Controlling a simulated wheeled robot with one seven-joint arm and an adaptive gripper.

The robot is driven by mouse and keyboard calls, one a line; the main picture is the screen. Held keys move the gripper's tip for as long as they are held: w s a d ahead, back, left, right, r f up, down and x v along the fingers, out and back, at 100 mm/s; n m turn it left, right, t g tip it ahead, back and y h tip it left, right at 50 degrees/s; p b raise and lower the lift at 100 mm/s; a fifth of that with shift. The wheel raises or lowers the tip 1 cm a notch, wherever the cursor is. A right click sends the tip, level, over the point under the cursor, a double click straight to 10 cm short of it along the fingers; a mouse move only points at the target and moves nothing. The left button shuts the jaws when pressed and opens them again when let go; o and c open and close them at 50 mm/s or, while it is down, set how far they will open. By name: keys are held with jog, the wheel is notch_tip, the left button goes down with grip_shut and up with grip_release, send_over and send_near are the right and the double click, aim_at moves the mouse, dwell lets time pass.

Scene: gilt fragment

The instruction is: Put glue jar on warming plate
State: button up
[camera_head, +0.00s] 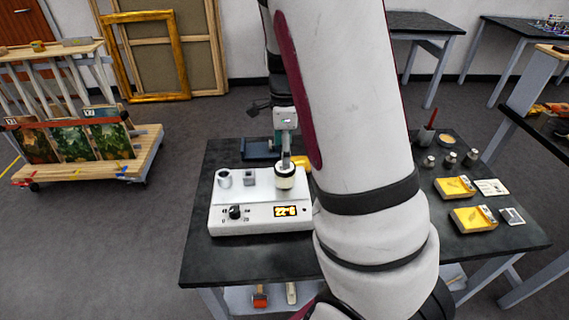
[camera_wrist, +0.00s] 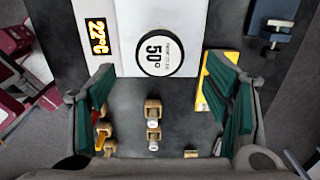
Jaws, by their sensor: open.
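The warming plate (camera_head: 258,217) is a white box with a knob and a lit display reading about 22 °C, on the dark table. A round jar with a white top and black rim (camera_head: 285,182), which looks like the glue jar, stands at the plate's right end. In the wrist view its round top (camera_wrist: 158,52) is marked 50 and lies over the white plate surface. My gripper (camera_wrist: 163,72) is open, its green-padded fingers spread to either side of the jar, seemingly just short of it. In the head view one finger overlaps the jar; contact is unclear.
Small bottles (camera_head: 449,159) and yellow boxes (camera_head: 472,218) are at the table's right. My arm hides the table's middle.

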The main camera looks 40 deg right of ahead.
notch_tip(320, 180, up, 3)
jog(key=shift+r, duration=0.15)
jog(key=shift+a+r, duration=0.15)
jog(key=shift+r, duration=0.1)
jog(key=s+a+r+n+t+y, duration=0.1)
jog(key=s+a+r+n, duration=0.2)
jog(key=a+r+n, duration=0.25)
jog(key=s+a+r+n+t, duration=0.2)
jog(key=s+a+r+n, duration=0.2)
jog(key=a+r+n, duration=0.15)
jog(key=s+a+r+n+t, duration=0.1)
jog(key=s+a+r+n, duration=0.1)
jog(key=s+n, duration=0.3)
jog(key=s+a+r+n+t+h, duration=0.1)
jog(key=s+a+r+n, duration=0.1)
jog(key=s+a+n, duration=0.2)
jog(key=s+n, duration=0.2)
jog(key=n, duration=0.2)
jog(key=shift+a+r+n, duration=0.2)
jog(key=shift+a+n, duration=0.15)
jog(key=shift+n, duration=0.05)
